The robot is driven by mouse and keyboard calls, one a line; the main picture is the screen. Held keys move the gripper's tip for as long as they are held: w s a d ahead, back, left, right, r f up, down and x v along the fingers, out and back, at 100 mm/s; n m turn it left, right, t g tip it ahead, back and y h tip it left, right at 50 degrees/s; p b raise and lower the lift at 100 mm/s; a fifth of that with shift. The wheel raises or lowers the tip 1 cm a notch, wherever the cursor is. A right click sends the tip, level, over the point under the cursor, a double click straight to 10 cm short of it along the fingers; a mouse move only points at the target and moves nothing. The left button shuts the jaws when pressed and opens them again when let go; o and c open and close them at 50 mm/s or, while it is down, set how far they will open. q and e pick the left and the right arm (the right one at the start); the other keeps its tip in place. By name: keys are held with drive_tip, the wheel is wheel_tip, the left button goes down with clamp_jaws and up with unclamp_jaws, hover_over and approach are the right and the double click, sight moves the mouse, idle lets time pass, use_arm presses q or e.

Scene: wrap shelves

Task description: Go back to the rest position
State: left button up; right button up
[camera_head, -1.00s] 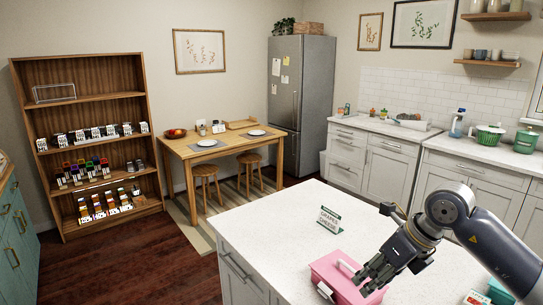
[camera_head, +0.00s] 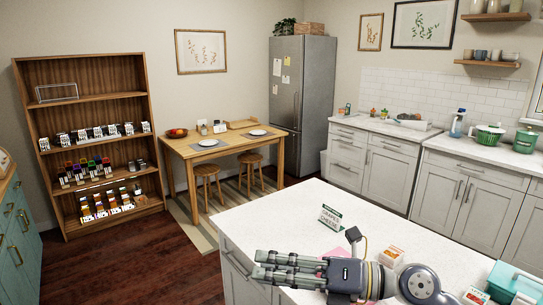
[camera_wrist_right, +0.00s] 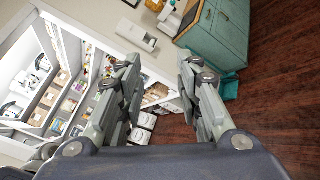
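My right gripper (camera_head: 270,267) reaches in over the front of the white island counter (camera_head: 285,215), its fingers pointing left in the head view. In the right wrist view the two fingers of my right gripper (camera_wrist_right: 158,75) are spread apart with nothing between them, so it is open and empty. Behind the hand, a pink box on the counter is mostly hidden; only small pink bits show. My left gripper is in neither view.
A small sign (camera_head: 330,217) stands on the island. A small white and orange box (camera_head: 392,256) and a teal box (camera_head: 515,280) are on its right. A stocked wooden shelf (camera_head: 80,80) stands at the left.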

drive_tip(key=w+d+r+m+t+h, duration=0.2)
drive_tip(key=d+m+t, duration=0.2)
drive_tip(key=m+t, duration=0.5)
drive_tip(key=w+d+r+m+t+h, duration=0.25)
drive_tip(key=d+m+t, duration=0.35)
drive_tip(key=m, duration=0.4)
drive_tip(key=s+d+f+m+g+h, duration=0.2)
drive_tip(key=d+f+m+h, duration=0.5)
drive_tip(key=f, duration=0.3)
drive_tip(key=s+d+f+m+g+h, duration=0.2)
drive_tip(key=d+f+m+h, duration=0.2)
drive_tip(key=f+m+h, duration=0.45)
drive_tip(key=s+f+m+g+y, duration=0.2)
drive_tip(key=s+f+g, duration=0.4)
drive_tip(key=s+f, duration=0.5)
drive_tip(key=s+f+m+g+y, duration=0.1)
drive_tip(key=s+f+m+g, duration=0.1)
drive_tip(key=s+f+g, duration=0.65)
drive_tip(key=s+f+t, duration=0.1)
drive_tip(key=s+f, duration=0.2)
drive_tip(key=f, duration=1)
drive_tip(key=s+f+t, duration=0.1)
drive_tip(key=s+f, duration=0.2)
drive_tip(key=f, duration=1.1)
drive_tip(key=s+d+f+g, duration=0.1)
drive_tip(key=s+d+f, duration=0.1)
drive_tip(key=s+f, duration=1.4)
drive_tip(key=shift+s+b, duration=0.3)
drive_tip(key=shift+b, duration=0.1)
